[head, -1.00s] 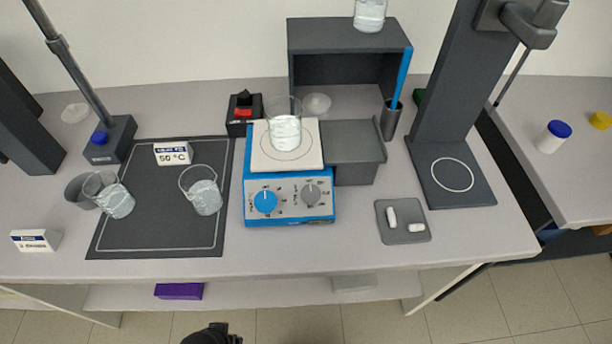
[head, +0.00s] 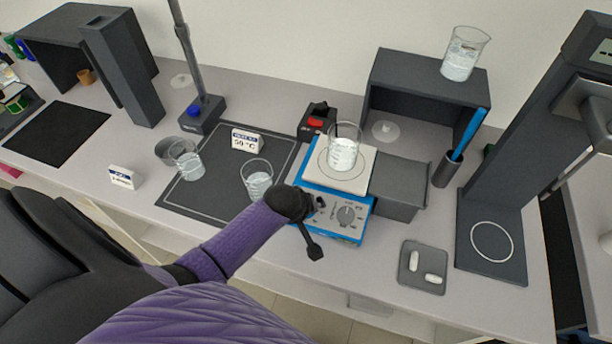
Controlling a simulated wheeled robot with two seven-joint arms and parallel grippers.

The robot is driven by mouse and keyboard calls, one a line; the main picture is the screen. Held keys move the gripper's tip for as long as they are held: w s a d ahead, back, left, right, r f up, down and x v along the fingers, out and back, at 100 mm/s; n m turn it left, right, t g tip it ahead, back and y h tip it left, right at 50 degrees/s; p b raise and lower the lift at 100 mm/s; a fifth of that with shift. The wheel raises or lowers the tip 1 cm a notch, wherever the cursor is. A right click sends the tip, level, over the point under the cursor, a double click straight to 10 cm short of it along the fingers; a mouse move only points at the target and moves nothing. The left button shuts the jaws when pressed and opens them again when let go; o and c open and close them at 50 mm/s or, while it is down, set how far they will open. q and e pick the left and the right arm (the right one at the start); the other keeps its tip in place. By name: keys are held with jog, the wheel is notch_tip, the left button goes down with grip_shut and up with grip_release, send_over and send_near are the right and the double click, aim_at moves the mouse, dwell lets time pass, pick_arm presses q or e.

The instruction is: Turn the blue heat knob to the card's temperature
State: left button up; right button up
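The hotplate (head: 342,228) is blue with a white top, and a grey knob (head: 346,215) shows on its front panel. The blue heat knob is hidden behind my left gripper. My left gripper (head: 316,227) is at the left part of the panel, its two dark fingers spread apart, one by the panel and one lower in front. Whether it touches the knob cannot be seen. The card (head: 246,140) stands at the back of the dark mat and reads 50 °C. A beaker of clear liquid (head: 343,152) stands on the hotplate. My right gripper is out of view.
Two beakers (head: 257,180) (head: 188,162) stand on the dark mat (head: 215,200), left of the hotplate. A black box with a red switch (head: 316,121) is behind it. A grey block (head: 400,185) adjoins its right side. A tray with white bars (head: 423,266) lies front right.

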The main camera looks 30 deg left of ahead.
pick_arm(q)
jog(key=shift+w, duration=0.15)
jog(key=shift+c, duration=0.5)
jog(key=shift+f, duration=0.1)
jog(key=c, duration=1.2)
jog(key=shift+o, duration=0.2)
